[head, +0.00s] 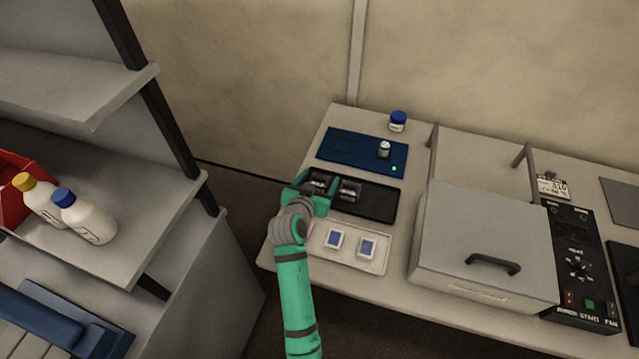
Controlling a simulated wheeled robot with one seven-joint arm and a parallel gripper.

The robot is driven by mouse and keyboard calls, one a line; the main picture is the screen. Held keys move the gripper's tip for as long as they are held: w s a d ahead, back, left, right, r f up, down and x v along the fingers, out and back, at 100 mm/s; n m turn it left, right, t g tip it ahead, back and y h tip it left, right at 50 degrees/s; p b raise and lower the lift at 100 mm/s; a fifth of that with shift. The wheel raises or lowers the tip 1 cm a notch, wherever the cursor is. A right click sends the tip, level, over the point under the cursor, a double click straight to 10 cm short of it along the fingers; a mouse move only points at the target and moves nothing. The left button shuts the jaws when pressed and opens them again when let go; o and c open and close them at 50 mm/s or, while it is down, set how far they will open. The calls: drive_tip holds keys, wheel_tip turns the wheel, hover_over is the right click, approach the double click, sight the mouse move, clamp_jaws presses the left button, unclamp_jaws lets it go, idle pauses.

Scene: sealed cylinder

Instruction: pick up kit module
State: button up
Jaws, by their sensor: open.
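My gripper (314,190) is open, over the left end of a black tray (376,207) on the bench. A small dark module with a light top (349,191) lies in the tray just right of my gripper. A similar dark piece (319,182) shows at my gripper's jaws; the gripper partly hides it, and I cannot tell whether they touch. Two white square pieces with blue faces, a left one (334,239) and a right one (367,247), lie in a pale tray (345,264) nearer me. I cannot tell for sure which piece is the kit module.
A blue panel (340,160) with a small white vial (384,149) and a green light lies behind the black tray. A blue-lidded jar (397,121) stands at the back. A grey lidded box (480,235) stands right. Shelves with bottles (88,219) are left.

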drive_tip(key=shift+w, duration=0.2)
drive_tip(key=c, duration=1.2)
drive_tip(key=shift+r, duration=0.15)
